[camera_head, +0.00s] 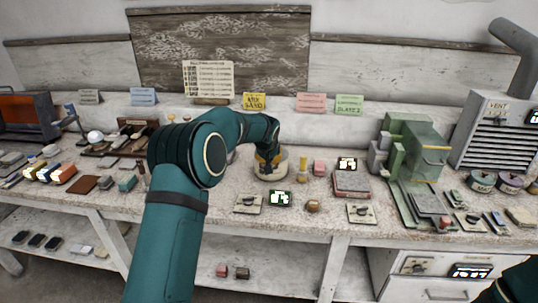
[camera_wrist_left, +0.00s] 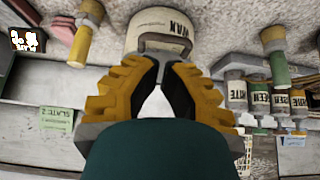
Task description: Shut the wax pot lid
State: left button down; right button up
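The wax pot (camera_head: 271,174) is a cream, round pot on the bench, partly hidden in the head view by my left arm. In the left wrist view the pot (camera_wrist_left: 165,22) shows its WAX label at the top centre. My left gripper (camera_head: 266,158) is at the top of the pot. In the wrist view the left gripper (camera_wrist_left: 160,66) has yellow fingers whose dark inner sides meet near the tips, close to the pot's rim. It looks shut; nothing is clearly visible between the tips. The lid's position is hard to tell. My right gripper is out of view.
A small dark-screened device (camera_head: 280,198) and a brown knob (camera_head: 312,206) lie in front.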

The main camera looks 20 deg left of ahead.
pick_arm(q)
jog(key=s+d+b, duration=0.1)
jog(key=s+d, duration=0.2)
jog(key=s, duration=0.7)
jog(key=s+d+f, duration=0.1)
jog(key=s+f, duration=0.1)
jog(key=f, duration=0.1)
jog(key=s+d+f+g+h, duration=0.1)
jog(key=s+d+f, duration=0.1)
jog(key=f, duration=0.2)
jog(key=s+d+f+m+h, duration=0.1)
jog(key=d+f, duration=0.1)
jog(key=f, duration=0.1)
jog(key=shift+s+d+f+g, duration=0.1)
jog(key=shift+s+f+g, duration=0.2)
jog(key=shift+s+f, duration=0.1)
jog(key=s+d+f+g+h, duration=0.1)
jog(key=s+d+f, duration=0.2)
jog(key=s+f, duration=0.2)
jog(key=s+d+f+g+h, duration=0.1)
jog(key=s+d+f, duration=0.3)
jog(key=s, duration=0.8)
jog(key=s+d+f+g+h, duration=0.1)
jog(key=s+d+f, duration=0.3)
jog(key=s, duration=0.5)
jog(key=shift+d+f+h, duration=0.25)
jog(key=shift+f+h, duration=0.05)
jog(key=shift+f, duration=0.65)
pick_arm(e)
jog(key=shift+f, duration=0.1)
